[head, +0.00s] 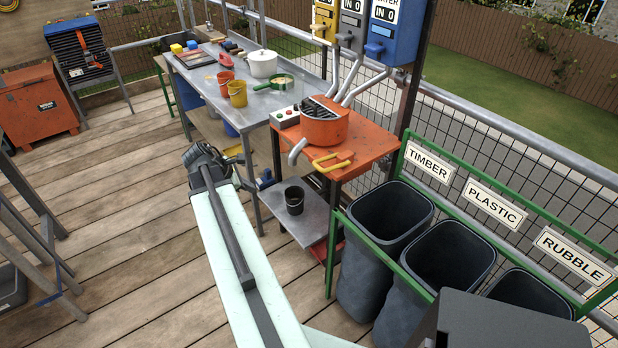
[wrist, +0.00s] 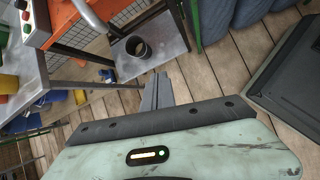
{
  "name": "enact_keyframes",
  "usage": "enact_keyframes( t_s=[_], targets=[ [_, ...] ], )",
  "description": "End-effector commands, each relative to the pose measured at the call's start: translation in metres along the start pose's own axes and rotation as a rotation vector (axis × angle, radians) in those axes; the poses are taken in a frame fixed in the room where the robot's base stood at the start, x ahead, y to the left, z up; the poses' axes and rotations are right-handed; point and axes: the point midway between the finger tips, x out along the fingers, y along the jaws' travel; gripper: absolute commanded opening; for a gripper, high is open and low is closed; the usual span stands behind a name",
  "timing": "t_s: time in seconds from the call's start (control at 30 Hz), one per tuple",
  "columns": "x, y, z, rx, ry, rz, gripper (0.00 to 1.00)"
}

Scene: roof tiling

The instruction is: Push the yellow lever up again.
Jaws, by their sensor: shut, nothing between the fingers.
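A yellow lever-like handle (head: 333,161) lies at the front of the orange mixer stand, below its round orange drum (head: 324,121). A yellow dispenser (head: 325,18) hangs at the top, with a small yellow knob-like lever (head: 319,29) at its front; its exact tilt is too small to tell. My gripper (wrist: 163,78) is shut and empty in the wrist view, over the wooden deck. In the head view the dark end of my arm is left of the mixer stand, well apart from both yellow parts. The wrist view shows neither yellow part clearly.
A grey dispenser (head: 352,22) and a blue one (head: 396,35) hang beside the yellow one. Grey bins (head: 390,215) stand right of the mixer stand. A black bucket (head: 294,200) sits on the low shelf. The deck (head: 120,200) at left is mostly clear.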

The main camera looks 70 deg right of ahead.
Motion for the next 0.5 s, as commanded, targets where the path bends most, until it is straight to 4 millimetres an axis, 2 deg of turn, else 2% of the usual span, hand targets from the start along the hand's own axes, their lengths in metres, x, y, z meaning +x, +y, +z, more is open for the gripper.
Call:
enact_keyframes(
  t_s=[0.03, 0.1, 0.2, 0.3, 0.5],
  targets=[
    [0.024, 0.000, 0.038, -0.057, -0.051, -0.015, 0.00],
    [0.043, -0.004, 0.081, -0.148, -0.110, -0.037, 0.00],
    [0.058, -0.009, 0.118, -0.232, -0.159, -0.063, 0.00],
    [0.062, -0.011, 0.132, -0.268, -0.178, -0.075, 0.00],
    [0.062, -0.011, 0.132, -0.273, -0.179, -0.075, 0.00]
  ],
)
